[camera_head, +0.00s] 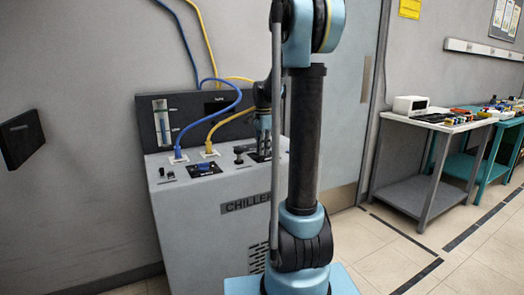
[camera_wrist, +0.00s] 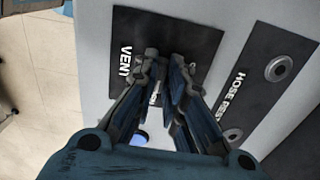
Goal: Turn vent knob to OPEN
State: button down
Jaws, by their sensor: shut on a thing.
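The chiller (camera_head: 215,220) is a grey cabinet with controls on its top. In the wrist view, a black plate marked VENT (camera_wrist: 205,32) lies under my gripper (camera_wrist: 166,75). My gripper's two dark fingers close together over the plate, shut on the vent knob, which they hide. The knob's setting cannot be read; a scrap of white lettering shows between the fingers. In the head view, my gripper (camera_head: 264,140) points down at the right end of the chiller top, partly hidden behind my arm.
A blue hose (camera_head: 228,108) and a yellow hose (camera_head: 240,112) plug into the chiller top. A small black knob (camera_head: 238,150) stands left of my gripper. A plate marked HOSE RES (camera_wrist: 258,95) with a round fitting (camera_wrist: 278,67) lies beside the vent plate. A table (camera_head: 430,122) stands right.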

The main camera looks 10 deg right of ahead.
jog(key=c, duration=1.7)
grip_release()
jog(key=shift+o, duration=0.2)
notch_tip(320, 180, up, 12)
jog(key=s+f+n+t, duration=0.1)
jog(key=s+f+n, duration=0.3)
jog(key=s, duration=0.6)
jog(key=s+f+n, duration=0.4)
jog(key=s+f, duration=0.1)
jog(key=s, duration=0.5)
jog(key=s+f+n+t, duration=0.1)
jog(key=s+f+n, duration=0.5)
jog(key=s+f, duration=0.8)
jog(key=shift+s+f+n, duration=0.35)
jog(key=shift+f+n, duration=0.05)
jog(key=shift+f, duration=0.1)
